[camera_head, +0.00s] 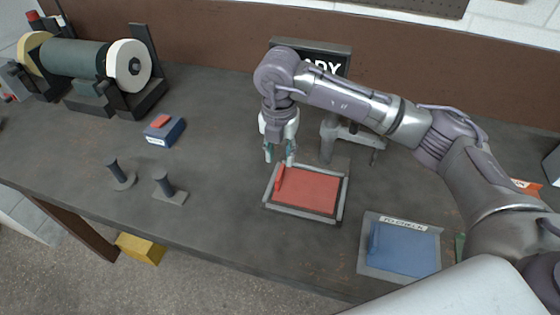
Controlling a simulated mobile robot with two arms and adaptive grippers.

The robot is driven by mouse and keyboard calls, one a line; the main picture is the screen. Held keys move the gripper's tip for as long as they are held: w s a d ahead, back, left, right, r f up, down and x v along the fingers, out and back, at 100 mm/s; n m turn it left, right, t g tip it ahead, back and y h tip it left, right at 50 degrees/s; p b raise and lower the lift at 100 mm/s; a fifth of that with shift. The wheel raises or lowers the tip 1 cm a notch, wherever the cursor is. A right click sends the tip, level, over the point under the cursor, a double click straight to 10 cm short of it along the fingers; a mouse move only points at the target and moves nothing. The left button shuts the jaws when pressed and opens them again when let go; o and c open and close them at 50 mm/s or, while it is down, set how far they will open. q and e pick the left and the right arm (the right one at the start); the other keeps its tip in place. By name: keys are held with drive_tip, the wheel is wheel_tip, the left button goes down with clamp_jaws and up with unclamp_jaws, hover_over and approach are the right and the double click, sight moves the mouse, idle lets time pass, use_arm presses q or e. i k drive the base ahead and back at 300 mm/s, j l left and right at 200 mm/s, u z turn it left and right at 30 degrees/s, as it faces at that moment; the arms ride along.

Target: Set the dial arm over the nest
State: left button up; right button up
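The dial arm (362,138) is a grey bar on a grey stand (329,138) behind the red plate. It reaches to the right, with a short stem hanging from its right end, partly hidden by my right arm. What looks like the nest is a grey-framed holder (343,200) with a red plate (312,191) in it; a red upright piece (280,178) stands at its left edge. My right gripper (279,156) points down just above and behind that left edge, left of the stand. Its fingers are apart with nothing seen between them. My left gripper is not in view.
A blue tray labelled TO CHECK (404,247) lies at front right. A blue block with a red top (164,130) and two dark posts (120,173) (168,188) stand left. A bench grinder (90,65) is at back left. A dark sign (322,53) stands behind my arm.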

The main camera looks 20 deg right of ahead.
sight(352, 134)
drive_tip(key=k+j, duration=0.85)
